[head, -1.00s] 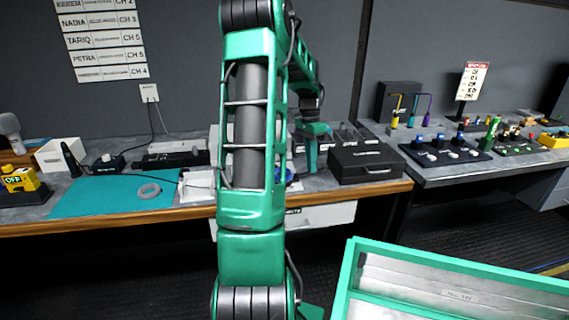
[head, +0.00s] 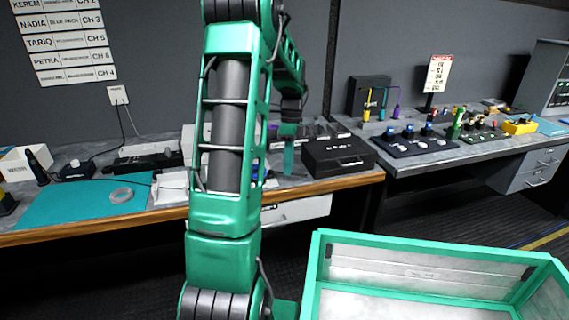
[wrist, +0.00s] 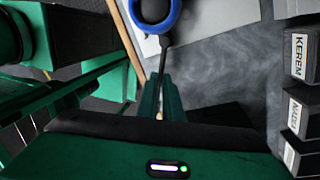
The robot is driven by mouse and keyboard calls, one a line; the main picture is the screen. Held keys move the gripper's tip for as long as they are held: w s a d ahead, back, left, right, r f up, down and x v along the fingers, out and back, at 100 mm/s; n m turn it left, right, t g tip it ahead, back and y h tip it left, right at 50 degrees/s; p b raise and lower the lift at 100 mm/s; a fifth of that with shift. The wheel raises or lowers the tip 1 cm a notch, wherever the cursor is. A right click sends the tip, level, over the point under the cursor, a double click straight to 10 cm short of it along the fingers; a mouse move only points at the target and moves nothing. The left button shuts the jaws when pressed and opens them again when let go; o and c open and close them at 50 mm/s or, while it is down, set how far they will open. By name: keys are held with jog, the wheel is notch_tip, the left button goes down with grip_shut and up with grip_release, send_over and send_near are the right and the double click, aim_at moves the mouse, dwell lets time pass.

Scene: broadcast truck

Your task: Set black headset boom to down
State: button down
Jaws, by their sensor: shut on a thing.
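In the wrist view, a headset earcup with a blue ring (wrist: 176,12) and dark centre lies at the top edge, over a pale surface. Its thin black boom (wrist: 165,52) runs from the earcup down to my gripper. My gripper (wrist: 160,92) is shut on the boom. In the head view, my gripper (head: 289,150) is low over the workbench, left of a black case. There the headset is mostly hidden behind my arm, and the boom's angle cannot be told.
The black case (head: 338,155) stands close to the right of my gripper. Name-labelled black blocks (wrist: 299,108) line the wrist view's right side. A teal mat (head: 75,203) lies on the bench at left. A green-rimmed bin (head: 430,256) is at front right.

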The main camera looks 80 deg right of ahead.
jog(key=shift+w, duration=0.4)
jog(key=c, duration=1.9)
grip_release()
jog(key=shift+s+a, duration=0.1)
notch_tip(320, 180, up, 10)
jog(key=d, duration=0.2)
jog(key=shift+r, duration=0.25)
